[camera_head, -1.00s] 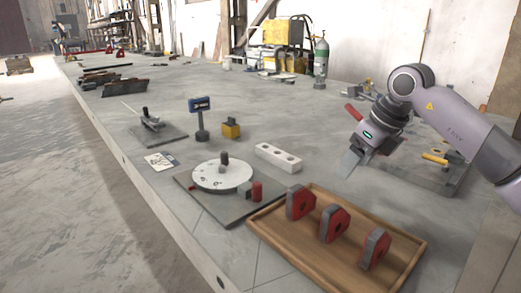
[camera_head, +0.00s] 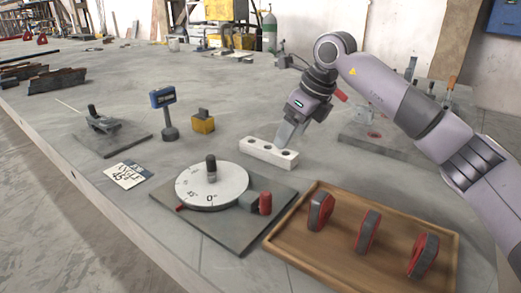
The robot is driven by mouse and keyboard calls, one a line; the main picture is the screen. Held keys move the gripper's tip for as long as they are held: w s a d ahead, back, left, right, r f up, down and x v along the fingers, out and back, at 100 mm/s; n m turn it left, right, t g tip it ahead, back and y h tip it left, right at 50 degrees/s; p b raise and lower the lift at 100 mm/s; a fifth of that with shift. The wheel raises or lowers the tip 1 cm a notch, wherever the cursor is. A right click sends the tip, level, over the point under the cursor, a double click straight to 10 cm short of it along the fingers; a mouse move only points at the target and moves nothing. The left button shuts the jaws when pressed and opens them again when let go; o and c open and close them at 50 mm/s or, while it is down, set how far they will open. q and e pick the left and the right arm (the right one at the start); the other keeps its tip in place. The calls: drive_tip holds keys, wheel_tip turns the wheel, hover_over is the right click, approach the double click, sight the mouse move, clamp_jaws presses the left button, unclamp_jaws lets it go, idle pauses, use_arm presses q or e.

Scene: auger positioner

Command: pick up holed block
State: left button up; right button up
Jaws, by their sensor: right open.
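My right gripper (camera_head: 287,134) comes in from the right and points down over the right half of the block. Its fingers overlap the block's back edge in the picture; I cannot tell whether they touch it. The right gripper is open, with nothing seen in it. My left gripper is not in view.
A white dial (camera_head: 228,186) on a dark plate stands in front of the block. A wooden tray (camera_head: 300,254) with three red-grey pieces is at the front right. A yellow block (camera_head: 203,124) and a blue display on a stand (camera_head: 163,97) are to the left.

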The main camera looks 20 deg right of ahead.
sight(268, 152)
drive_tip(key=b+x, duration=0.1)
drive_tip(key=x, duration=0.5)
drive_tip(key=shift+w+a+f, duration=0.1)
drive_tip(key=shift+w+f, duration=0.05)
drive_tip(key=shift+f, duration=0.15)
clamp_jaws()
drive_tip(key=shift+r, duration=0.25)
